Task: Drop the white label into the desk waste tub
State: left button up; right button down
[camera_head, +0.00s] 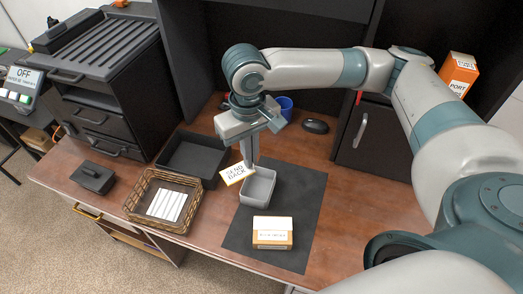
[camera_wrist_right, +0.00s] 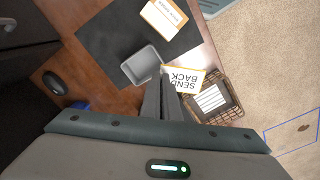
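The white label (camera_head: 236,174) has an orange border and reads "SEND BACK". My right gripper (camera_head: 247,165) is shut on it at the fingertips, and the label sticks out to the left. The label also shows at the finger ends (camera_wrist_right: 165,78) of my right gripper in the right wrist view (camera_wrist_right: 185,80). A small grey open tub (camera_head: 257,195), likely the desk waste tub, sits on the dark mat just below and right of the label. It looks empty in the right wrist view (camera_wrist_right: 142,66). My left gripper is not in view.
A wicker basket (camera_head: 133,203) with a striped white item stands left of the tub, and a black open tray (camera_head: 178,174) behind it. A white-and-orange box (camera_head: 272,236) sits at the mat's front. A blue mug (camera_head: 285,104) and black mouse (camera_head: 315,126) are behind.

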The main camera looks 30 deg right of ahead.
jog(key=shift+w+p, duration=0.35)
jog(key=shift+w, duration=0.1)
jog(key=w+d+f+n+p, duration=0.2)
jog(key=w+f+n+p, duration=0.2)
jog(key=w+p, duration=0.1)
jog(key=n+p, duration=0.4)
send_over(262, 183)
notch_tip(262, 183, down, 7)
jog(key=shift+r, duration=0.1)
notch_tip(262, 183, down, 10)
jog(key=b, duration=1.1)
jog(key=shift+r+b, duration=0.25)
jog(key=shift+b, duration=0.1)
jog(key=c, duration=1.9)
grip_release()
jog(key=shift+c, duration=0.2)
